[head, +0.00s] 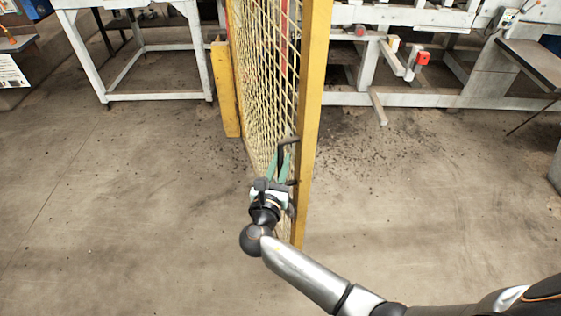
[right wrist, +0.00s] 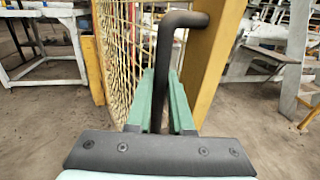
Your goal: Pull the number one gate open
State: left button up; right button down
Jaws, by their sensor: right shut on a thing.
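The gate (head: 313,100) is a yellow frame with yellow wire mesh (head: 262,75), seen nearly edge-on in the middle of the head view. It stands at an angle to the machinery behind it. A dark bent handle (head: 289,140) is fixed to its near upright; in the right wrist view the handle (right wrist: 167,50) rises between the green fingers. My right gripper (head: 284,160) is shut on the handle, with its fingers on either side of the bar; the gripper also shows in the right wrist view (right wrist: 163,95). My left gripper is not in view. No gate number is readable.
A short yellow post (head: 225,90) stands left of the gate. A white metal frame table (head: 150,97) is at the back left. White machinery (head: 430,100) with a red button box (head: 422,59) spans the back right. The concrete floor around the gate is clear, with scattered debris.

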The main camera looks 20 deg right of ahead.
jog(key=shift+a, duration=0.2)
dwell(0.4)
jog(key=c, duration=0.8)
grip_release()
jog(key=shift+d, duration=0.1)
